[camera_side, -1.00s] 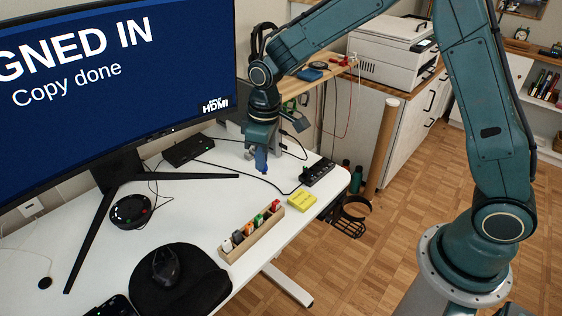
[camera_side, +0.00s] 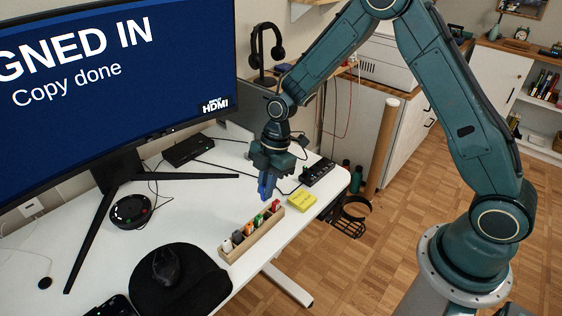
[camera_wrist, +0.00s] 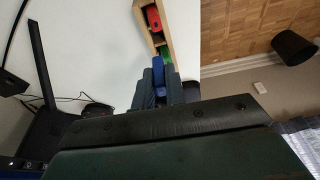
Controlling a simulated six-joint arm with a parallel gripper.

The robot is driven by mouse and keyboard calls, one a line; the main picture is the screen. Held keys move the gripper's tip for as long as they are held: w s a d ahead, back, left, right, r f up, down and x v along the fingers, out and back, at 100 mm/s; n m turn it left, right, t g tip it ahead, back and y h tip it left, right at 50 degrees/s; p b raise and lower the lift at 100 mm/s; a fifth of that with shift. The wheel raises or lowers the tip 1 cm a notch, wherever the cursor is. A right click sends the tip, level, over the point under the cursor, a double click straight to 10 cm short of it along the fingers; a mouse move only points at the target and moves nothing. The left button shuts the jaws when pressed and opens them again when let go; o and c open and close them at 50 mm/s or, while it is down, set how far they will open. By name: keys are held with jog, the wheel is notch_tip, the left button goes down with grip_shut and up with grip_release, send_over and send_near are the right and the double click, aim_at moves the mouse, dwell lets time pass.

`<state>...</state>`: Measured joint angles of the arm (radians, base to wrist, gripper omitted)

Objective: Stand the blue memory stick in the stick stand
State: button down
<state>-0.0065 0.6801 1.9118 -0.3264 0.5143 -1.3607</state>
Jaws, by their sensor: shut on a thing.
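My gripper (camera_side: 266,190) is shut on the blue memory stick (camera_side: 265,187) and points down above the desk, just behind the stick stand. In the wrist view the blue stick (camera_wrist: 160,88) shows between the two fingers, partly hidden by them. The stick stand (camera_side: 256,243) is a long wooden block near the desk's front edge. It holds a white, a dark grey, an orange, a green (camera_side: 259,221) and a red stick (camera_side: 275,206). The gap between green and red is wider than between the others. The wrist view shows the stand's far part (camera_wrist: 169,30).
A yellow note pad (camera_side: 302,200) lies right of the stand. A mouse (camera_side: 166,267) on a black mat is front left.

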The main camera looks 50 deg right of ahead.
jog(key=shift+f+n, duration=0.25)
jog(key=shift+n, duration=0.15)
jog(key=shift+f, duration=0.2)
jog(key=shift+f, duration=3.2)
jog(key=c, duration=1.4)
grip_release()
jog(key=shift+o, duration=0.2)
jog(key=shift+r, duration=0.15)
